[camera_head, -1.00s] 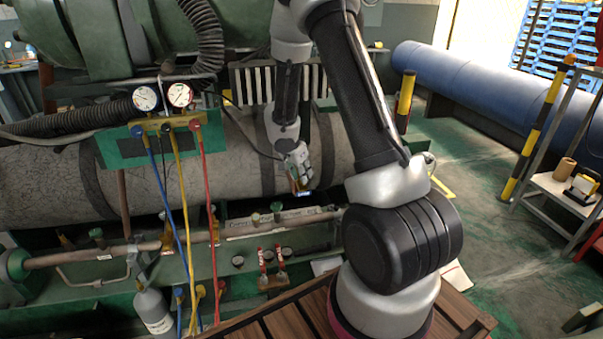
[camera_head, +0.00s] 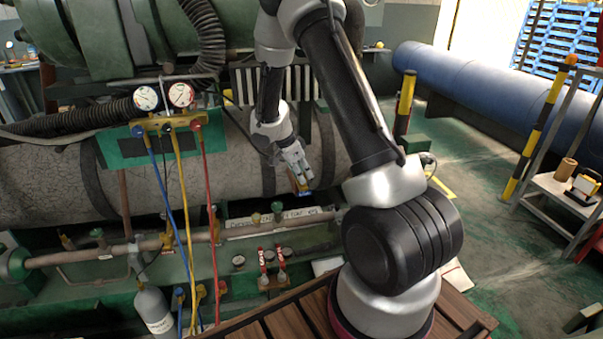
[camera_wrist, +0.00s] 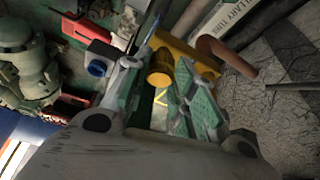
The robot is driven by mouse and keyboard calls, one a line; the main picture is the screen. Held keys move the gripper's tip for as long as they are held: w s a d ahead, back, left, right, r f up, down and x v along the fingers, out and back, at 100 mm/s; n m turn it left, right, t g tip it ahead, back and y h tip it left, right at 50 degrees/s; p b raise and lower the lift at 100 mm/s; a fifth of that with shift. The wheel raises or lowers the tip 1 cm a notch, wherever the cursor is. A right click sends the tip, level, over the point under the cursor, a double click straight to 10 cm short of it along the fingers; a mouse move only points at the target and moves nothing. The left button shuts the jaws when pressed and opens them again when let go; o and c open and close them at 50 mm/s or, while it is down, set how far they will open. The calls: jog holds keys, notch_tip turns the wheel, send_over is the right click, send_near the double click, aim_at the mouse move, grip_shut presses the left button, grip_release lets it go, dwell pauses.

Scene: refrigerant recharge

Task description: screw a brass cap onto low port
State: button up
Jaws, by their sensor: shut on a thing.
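My gripper (camera_head: 301,187) hangs in front of the big grey tank, pointing down and right, above the labelled pipe in the head view. In the wrist view my two fingers (camera_wrist: 160,95) are closed around a small brass cap (camera_wrist: 160,68), which shows between them. The cap is too small to make out clearly in the head view. A yellow brass fitting (camera_wrist: 190,50) lies just beyond the cap in the wrist view. I cannot tell which fitting is the low port, nor whether the cap touches anything.
A gauge manifold (camera_head: 165,124) with blue, yellow and red hoses hangs at left. Two red-handled valves (camera_head: 271,262) stand below the pipe (camera_head: 240,226). A blue knob (camera_wrist: 97,67) and a copper pipe (camera_wrist: 225,52) are near my fingers. A grey cylinder (camera_head: 153,308) stands lower left.

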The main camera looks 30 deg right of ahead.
jog(key=m+g, duration=0.1)
jog(key=m, duration=0.2)
jog(key=shift+w, duration=0.15)
jog(key=shift+m, duration=0.3)
jog(key=m+g, duration=0.1)
jog(key=m, duration=0.2)
jog(key=shift+d+f+y, duration=0.1)
jog(key=shift+d+y, duration=0.05)
jog(key=shift+y, duration=0.25)
jog(key=o, duration=1.1)
jog(key=shift+g, duration=0.3)
jog(key=v, duration=1.2)
jog(key=shift+d, duration=0.1)
